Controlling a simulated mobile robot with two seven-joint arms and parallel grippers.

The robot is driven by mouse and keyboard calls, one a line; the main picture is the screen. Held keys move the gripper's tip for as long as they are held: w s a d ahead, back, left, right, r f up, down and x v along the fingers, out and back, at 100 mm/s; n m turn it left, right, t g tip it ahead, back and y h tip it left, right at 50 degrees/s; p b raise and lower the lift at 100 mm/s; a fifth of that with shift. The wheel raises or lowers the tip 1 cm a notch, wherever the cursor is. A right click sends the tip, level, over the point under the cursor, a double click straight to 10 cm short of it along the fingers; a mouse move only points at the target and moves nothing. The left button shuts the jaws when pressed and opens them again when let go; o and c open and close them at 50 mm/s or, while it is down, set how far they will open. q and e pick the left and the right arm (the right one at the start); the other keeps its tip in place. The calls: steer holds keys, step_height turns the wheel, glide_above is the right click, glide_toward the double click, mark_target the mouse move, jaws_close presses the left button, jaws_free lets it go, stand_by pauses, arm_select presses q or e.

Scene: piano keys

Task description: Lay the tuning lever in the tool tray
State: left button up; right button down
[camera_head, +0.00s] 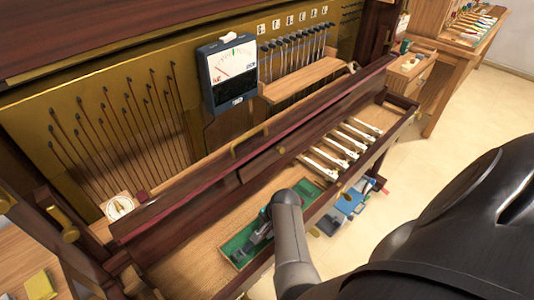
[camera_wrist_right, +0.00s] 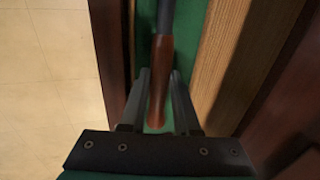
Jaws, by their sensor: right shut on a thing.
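The tuning lever (camera_wrist_right: 159,82) has a reddish-brown wooden handle and a dark shaft. In the right wrist view its handle lies between the two fingers of my right gripper (camera_wrist_right: 160,98), which is shut on it. The tool tray (camera_head: 232,246) is long and green-lined with wooden edges, set in the keybed. Its green lining (camera_wrist_right: 146,42) also shows under the lever in the right wrist view. In the head view my right gripper (camera_head: 260,228) is low over the tray, and hides the lever. I cannot tell whether the lever touches the lining. My left gripper is out of view.
A dark wooden rail (camera_head: 250,160) runs behind the tray. Several white keys (camera_head: 345,145) lie to the right. A meter (camera_head: 230,75) and a rack of tools (camera_head: 300,70) stand at the back. Blue items (camera_head: 345,203) are on the floor below the front edge.

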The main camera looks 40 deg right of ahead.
steer(key=shift+f, duration=0.1)
steer(key=c, duration=0.6)
jaws_free()
steer(key=shift+o, duration=0.2)
steer(key=shift+s+f, duration=0.1)
steer(key=p+v, duration=0.7)
steer(key=p, duration=0.2)
steer(key=shift+s+r, duration=0.2)
steer(key=shift+s, duration=0.2)
steer(key=shift+d, duration=0.1)
